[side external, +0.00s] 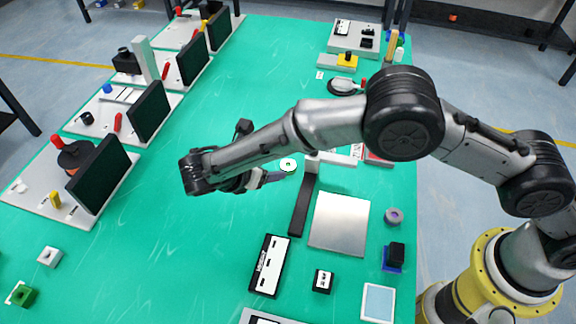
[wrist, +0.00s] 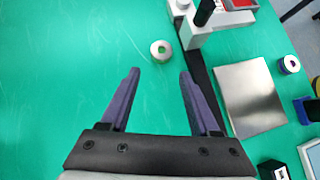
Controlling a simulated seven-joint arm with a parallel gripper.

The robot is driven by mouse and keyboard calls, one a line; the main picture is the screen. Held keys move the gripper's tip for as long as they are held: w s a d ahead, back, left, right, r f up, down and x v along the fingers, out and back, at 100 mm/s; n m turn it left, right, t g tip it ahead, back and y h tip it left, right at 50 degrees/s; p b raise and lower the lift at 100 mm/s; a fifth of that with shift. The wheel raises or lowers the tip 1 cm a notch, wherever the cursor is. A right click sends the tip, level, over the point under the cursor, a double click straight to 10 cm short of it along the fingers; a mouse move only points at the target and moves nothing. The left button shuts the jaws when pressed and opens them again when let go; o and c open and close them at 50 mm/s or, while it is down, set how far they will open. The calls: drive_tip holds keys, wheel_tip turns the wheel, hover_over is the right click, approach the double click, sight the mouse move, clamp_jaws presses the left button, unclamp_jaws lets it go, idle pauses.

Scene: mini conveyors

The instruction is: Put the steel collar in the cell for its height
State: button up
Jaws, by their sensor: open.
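The steel collar (side external: 288,165), a small ring with a round hole, lies flat on the green mat just beyond my gripper's fingertips. It shows in the wrist view (wrist: 161,50), ahead of the fingers and between their lines. My gripper (side external: 274,178) is open and empty, and its two dark purple fingers (wrist: 160,72) are spread apart. The fingers do not touch the collar. I cannot tell which place is the cell for its height.
A black strip (side external: 302,205) runs beside a bare metal plate (side external: 340,222). A white stand (wrist: 192,30) is right of the collar. Boards with black panels (side external: 95,185) line the left edge. The mat left of the collar is clear.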

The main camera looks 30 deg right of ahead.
sight(287, 166)
drive_tip(key=x, duration=0.3)
drive_tip(key=shift+w+d+f, duration=0.1)
drive_tip(key=shift+d+f, duration=0.05)
drive_tip(key=shift+d+r+x, duration=0.1)
drive_tip(key=shift+d+x, duration=0.05)
drive_tip(key=shift+x, duration=1.2)
drive_tip(key=shift+d+r+x, duration=0.1)
drive_tip(key=shift+r+x, duration=0.05)
drive_tip(key=shift+x, duration=1.2)
clamp_jaws()
